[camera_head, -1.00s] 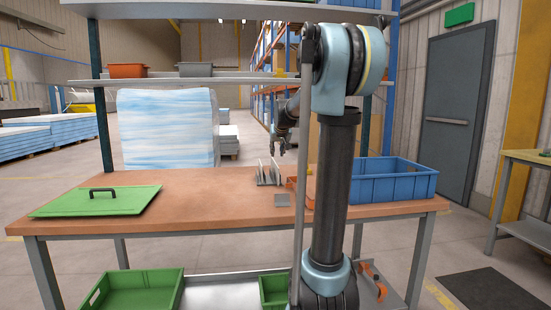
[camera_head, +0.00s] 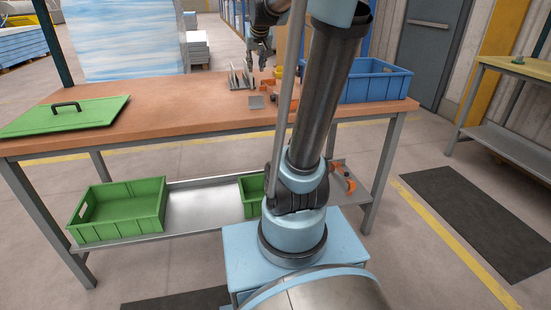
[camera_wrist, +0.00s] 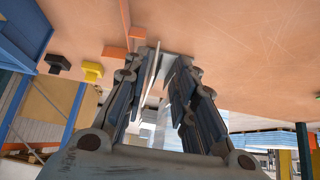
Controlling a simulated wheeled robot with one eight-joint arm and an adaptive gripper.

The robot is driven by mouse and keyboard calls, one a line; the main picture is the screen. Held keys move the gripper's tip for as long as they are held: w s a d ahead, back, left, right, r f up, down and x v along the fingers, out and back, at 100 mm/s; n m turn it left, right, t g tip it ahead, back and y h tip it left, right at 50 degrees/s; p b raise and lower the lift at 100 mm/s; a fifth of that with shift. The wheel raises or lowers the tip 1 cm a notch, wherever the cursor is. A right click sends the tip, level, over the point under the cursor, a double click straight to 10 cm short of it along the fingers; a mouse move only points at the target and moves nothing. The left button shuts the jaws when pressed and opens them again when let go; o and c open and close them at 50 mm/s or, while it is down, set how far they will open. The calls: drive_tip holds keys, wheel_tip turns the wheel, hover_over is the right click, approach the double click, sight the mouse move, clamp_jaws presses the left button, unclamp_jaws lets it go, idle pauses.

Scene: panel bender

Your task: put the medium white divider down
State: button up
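White dividers (camera_head: 234,77) stand upright in a small grey rack (camera_head: 241,88) on the orange-brown tabletop; which one is the medium one I cannot tell. My gripper (camera_head: 259,66) hangs just right of and behind the rack, fingers pointing down. In the wrist view my gripper (camera_wrist: 164,66) has its two fingers spread apart. A thin pale plate (camera_wrist: 152,74) shows in the gap between them, and I see no finger closed on it. The lower part of the plates is hidden by the fingers.
A small grey plate (camera_head: 256,102) and orange pieces (camera_head: 270,86) lie near the rack. A blue crate (camera_head: 374,82) stands right, a green lid (camera_head: 66,115) with black handle left. Green bins (camera_head: 119,210) sit on the lower shelf. The table between lid and rack is clear.

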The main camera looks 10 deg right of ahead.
drive_tip(key=s+f+g, duration=0.1)
drive_tip(key=s+f, duration=0.3)
drive_tip(key=s, duration=0.2)
drive_tip(key=s+f+g, duration=0.1)
drive_tip(key=s+f, duration=0.3)
drive_tip(key=s, duration=0.2)
drive_tip(key=s+f, duration=0.3)
drive_tip(key=s, duration=0.3)
drive_tip(key=shift+s+f+g, duration=0.15)
drive_tip(key=shift+f+g, duration=0.25)
drive_tip(key=shift+o, duration=0.4)
drive_tip(key=s+f+g, duration=0.2)
drive_tip(key=s+f, duration=1)
drive_tip(key=s, duration=0.3)
drive_tip(key=shift+f, duration=0.15)
